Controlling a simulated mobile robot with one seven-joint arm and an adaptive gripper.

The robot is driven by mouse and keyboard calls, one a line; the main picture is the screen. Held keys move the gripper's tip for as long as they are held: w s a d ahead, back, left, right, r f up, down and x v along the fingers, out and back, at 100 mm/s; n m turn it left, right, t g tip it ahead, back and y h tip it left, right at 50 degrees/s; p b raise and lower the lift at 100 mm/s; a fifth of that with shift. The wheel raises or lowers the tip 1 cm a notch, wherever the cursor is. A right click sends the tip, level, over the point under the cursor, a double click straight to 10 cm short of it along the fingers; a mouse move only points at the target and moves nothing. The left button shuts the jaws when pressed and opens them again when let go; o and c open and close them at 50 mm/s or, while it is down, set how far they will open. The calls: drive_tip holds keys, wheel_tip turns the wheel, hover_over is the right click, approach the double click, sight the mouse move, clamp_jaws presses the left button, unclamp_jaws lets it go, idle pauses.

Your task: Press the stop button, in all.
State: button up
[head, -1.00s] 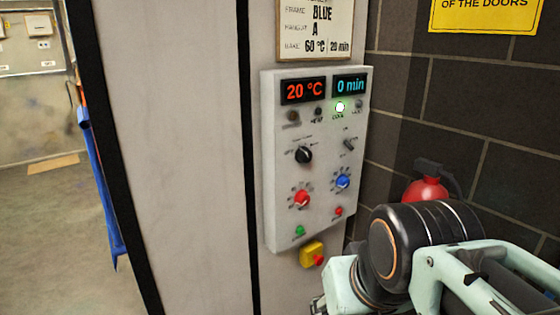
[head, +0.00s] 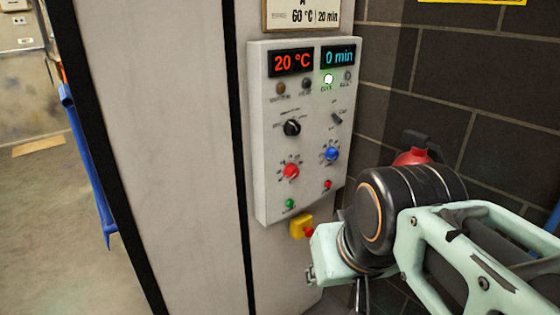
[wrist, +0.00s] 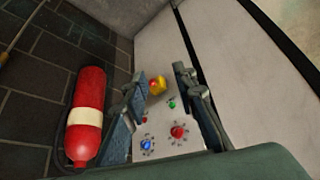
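The grey control panel (head: 262,150) is on a light cabinet front. A small red button (head: 327,184) sits at its lower right, with a small green button (head: 290,203) to the left. Below the panel is a yellow box (head: 297,228) with a red button (head: 309,232). Which red button the task calls stop is not legible. In the wrist view my gripper (wrist: 158,76) is open and empty, its fingers apart in front of the panel. Between them show the yellow box (wrist: 159,86), the green button (wrist: 172,104) and the small red button (wrist: 144,120).
A red knob (head: 291,172), a blue knob (head: 330,154) and a black selector (head: 291,127) are on the panel. Displays read 20 °C and 0 min; one lamp (head: 328,79) glows. A red fire extinguisher (wrist: 86,115) stands by the dark block wall, near my gripper.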

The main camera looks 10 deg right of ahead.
clamp_jaws()
idle(1.1)
